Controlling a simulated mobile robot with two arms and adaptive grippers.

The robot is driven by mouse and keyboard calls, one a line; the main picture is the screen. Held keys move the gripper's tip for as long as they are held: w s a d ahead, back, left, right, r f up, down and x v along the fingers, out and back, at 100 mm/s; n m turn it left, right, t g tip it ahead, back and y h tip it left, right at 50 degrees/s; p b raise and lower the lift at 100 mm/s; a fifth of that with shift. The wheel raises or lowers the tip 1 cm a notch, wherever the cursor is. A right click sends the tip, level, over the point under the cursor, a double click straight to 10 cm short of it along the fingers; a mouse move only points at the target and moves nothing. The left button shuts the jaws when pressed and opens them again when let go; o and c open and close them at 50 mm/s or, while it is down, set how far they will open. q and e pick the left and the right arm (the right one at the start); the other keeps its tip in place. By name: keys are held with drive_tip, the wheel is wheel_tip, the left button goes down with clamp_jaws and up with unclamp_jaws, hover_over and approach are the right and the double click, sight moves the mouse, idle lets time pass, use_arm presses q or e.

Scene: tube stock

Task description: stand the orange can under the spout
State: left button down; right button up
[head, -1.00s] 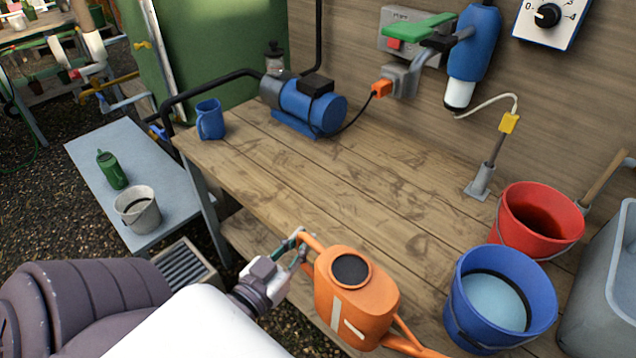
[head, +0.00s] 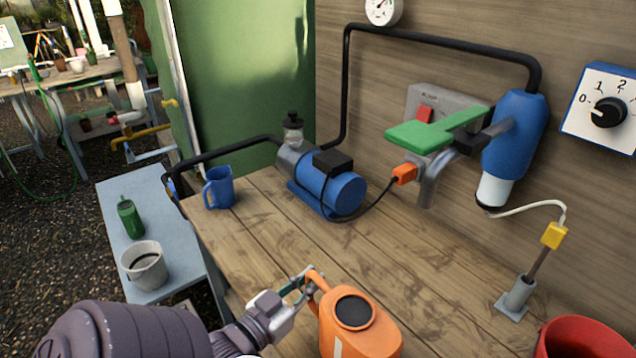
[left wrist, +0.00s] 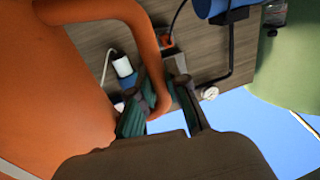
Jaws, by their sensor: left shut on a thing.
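The orange can (head: 385,336) is a watering can with a dark round opening on top. It is at the bottom middle of the head view, roughly upright, its lower part cut off. My left gripper (head: 301,284) is shut on its handle. The left wrist view shows the can (left wrist: 60,95) large and close, with the handle between the fingers (left wrist: 165,112). Whether its base touches the bench cannot be told. The grey spout (head: 430,183) hangs from the wall below a green lever (head: 425,132), behind and right of the can. My right gripper is not in view.
On the wooden bench (head: 270,240) are a blue pump (head: 325,187), a blue mug (head: 219,188), a grey socket with a rod (head: 517,297) and a red bucket (head: 580,340). A blue cylinder (head: 513,135) hangs right of the spout. The bench below the spout looks clear.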

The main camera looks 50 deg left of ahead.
use_arm(q)
drive_tip(key=w+d+f+b, duration=0.1)
drive_tip(key=w+f+b, duration=0.1)
drive_tip(key=w, duration=1.1)
drive_tip(key=shift+b, duration=0.75)
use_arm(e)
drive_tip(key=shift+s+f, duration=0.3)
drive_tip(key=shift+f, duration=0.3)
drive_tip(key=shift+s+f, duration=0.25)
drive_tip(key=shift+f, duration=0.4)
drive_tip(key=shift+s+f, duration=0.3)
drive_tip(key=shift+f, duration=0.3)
use_arm(q)
drive_tip(key=shift+d+f, duration=0.1)
drive_tip(key=shift+f, duration=0.3)
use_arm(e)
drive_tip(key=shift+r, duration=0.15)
use_arm(q)
drive_tip(key=c, duration=1.1)
unclamp_jaws()
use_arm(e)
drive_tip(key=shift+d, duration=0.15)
use_arm(q)
drive_tip(key=s, duration=0.4)
drive_tip(key=s+d, duration=0.1)
drive_tip(key=s, duration=0.7)
drive_tip(key=shift+d, duration=0.2)
